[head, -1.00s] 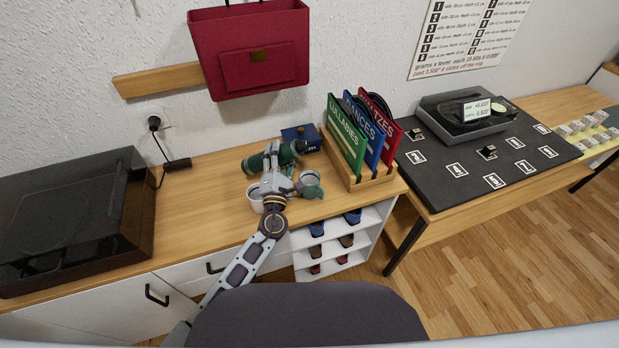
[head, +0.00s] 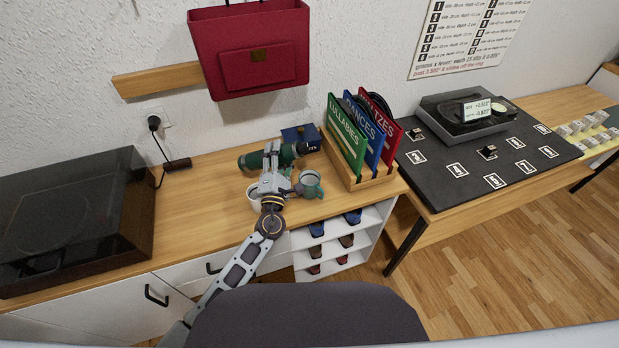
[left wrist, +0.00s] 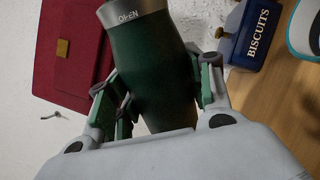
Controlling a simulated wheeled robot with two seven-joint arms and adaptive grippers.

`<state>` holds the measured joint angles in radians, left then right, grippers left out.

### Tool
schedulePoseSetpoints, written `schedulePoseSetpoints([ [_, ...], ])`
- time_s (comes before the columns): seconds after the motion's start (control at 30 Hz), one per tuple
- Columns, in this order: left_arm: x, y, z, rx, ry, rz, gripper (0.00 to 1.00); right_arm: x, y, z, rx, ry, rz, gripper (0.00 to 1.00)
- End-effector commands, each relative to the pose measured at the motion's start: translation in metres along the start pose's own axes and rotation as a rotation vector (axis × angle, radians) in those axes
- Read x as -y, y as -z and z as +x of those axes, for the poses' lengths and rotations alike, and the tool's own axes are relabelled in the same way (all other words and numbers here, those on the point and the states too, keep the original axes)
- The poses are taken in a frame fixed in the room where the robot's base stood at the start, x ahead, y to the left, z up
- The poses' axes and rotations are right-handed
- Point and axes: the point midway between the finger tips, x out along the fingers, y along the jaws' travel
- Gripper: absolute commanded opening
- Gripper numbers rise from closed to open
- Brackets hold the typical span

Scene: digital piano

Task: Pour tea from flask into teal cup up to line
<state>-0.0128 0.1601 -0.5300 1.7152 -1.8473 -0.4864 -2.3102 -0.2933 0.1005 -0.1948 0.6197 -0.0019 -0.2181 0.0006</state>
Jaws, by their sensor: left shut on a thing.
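A dark green flask (head: 252,160) lies nearly level in the head view, its dark neck end pointing right. My left gripper (head: 271,156) is shut around its body; both also show in the left wrist view, the flask (left wrist: 152,65) with a silver collar marked "OPEN" between the fingers (left wrist: 158,88). The teal cup (head: 311,186) stands on the wooden counter, in front of and to the right of the flask's neck. Its line and tea level cannot be made out. My right gripper is not in view.
A white cup (head: 254,196) stands left of my gripper, partly hidden. A blue biscuits box (head: 293,135) is behind the flask's neck, and also in the left wrist view (left wrist: 254,40). A wooden record rack (head: 372,182) stands right of the teal cup.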

Motion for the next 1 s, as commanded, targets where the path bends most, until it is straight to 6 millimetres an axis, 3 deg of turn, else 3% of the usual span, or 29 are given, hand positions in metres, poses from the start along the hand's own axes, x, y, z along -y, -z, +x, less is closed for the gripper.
schedulePoseSetpoints([
  [1.0, -0.0065, -0.0024, 0.0021, 0.03, -0.003, 0.109, 0.08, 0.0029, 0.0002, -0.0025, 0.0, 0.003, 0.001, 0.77],
])
